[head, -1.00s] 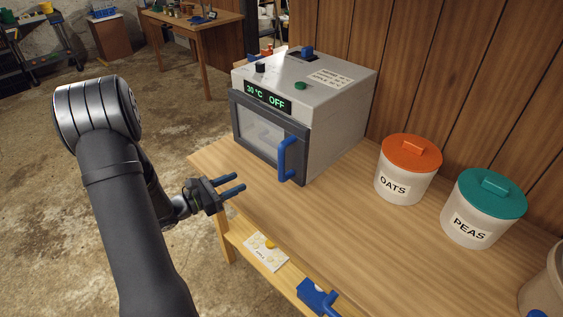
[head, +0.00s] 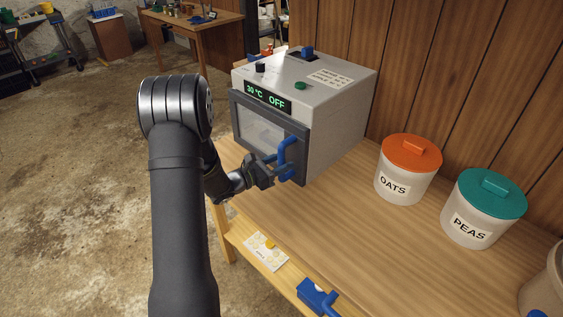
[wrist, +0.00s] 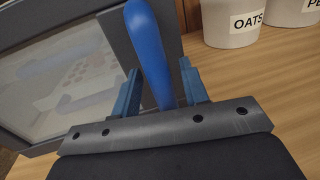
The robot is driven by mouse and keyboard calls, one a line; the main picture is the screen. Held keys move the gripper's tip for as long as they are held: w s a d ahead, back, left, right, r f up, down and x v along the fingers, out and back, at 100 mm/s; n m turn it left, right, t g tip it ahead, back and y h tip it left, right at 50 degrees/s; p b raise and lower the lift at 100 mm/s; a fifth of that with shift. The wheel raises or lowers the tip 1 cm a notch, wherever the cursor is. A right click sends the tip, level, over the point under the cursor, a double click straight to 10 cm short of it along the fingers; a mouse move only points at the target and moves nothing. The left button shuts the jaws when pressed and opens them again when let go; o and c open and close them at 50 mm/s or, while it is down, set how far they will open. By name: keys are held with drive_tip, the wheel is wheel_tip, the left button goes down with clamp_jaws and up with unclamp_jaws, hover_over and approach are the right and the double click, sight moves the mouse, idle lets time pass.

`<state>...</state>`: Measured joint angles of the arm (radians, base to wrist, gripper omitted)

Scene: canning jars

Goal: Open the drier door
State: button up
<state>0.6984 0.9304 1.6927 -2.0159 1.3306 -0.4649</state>
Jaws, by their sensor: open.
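The drier (head: 335,123) is a light grey box on the bench with a display reading 30 °C OFF. Its dark-framed door (head: 262,136) with a window looks closed. A blue upright handle (head: 284,156) sits at the door's right side. My gripper (head: 279,168) is at the handle, its blue fingers open. In the wrist view the handle (wrist: 148,45) stands between the two open fingers (wrist: 158,95), with a gap visible on each side. Through the door window (wrist: 65,75) a light tray with reddish pieces shows.
An oats jar (head: 406,184) with an orange lid and a peas jar (head: 480,220) with a teal lid stand right of the drier. Bare bench (head: 325,215) lies in front. A card (head: 266,253) and a blue object (head: 315,297) lie on the lower shelf.

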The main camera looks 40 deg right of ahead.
drive_tip(key=shift+d, duration=0.25)
clamp_jaws()
drive_tip(key=shift+a, duration=0.15)
